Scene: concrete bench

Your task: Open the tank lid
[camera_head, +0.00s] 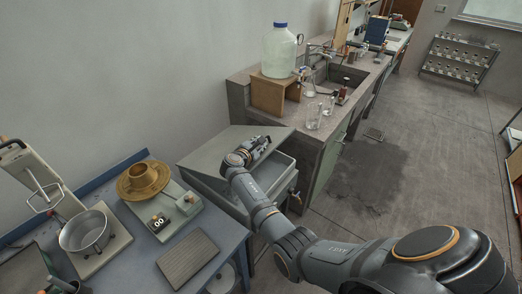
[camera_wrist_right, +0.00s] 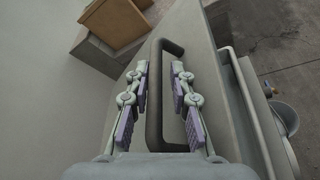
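The grey tank (camera_head: 286,178) stands between the blue table and the stone sink bench. Its flat grey lid (camera_head: 212,152) sits tilted, with a gap showing at the tank's near right side. The lid also fills the middle of the wrist view (camera_wrist_right: 205,75), carrying a dark U-shaped handle (camera_wrist_right: 154,100). My right gripper (camera_head: 262,143) is over the lid. In the wrist view my right gripper (camera_wrist_right: 160,68) has its fingers apart, one on each side of the handle bar, with visible space beside the bar. My left gripper is not in view.
A wooden box (camera_head: 268,94) with a large bottle (camera_head: 279,52) stands on the sink bench (camera_head: 310,140) behind the tank. Glassware stands near the bench edge. The blue table (camera_head: 215,222) at left holds a scale (camera_head: 165,212) and a metal pan (camera_head: 83,232).

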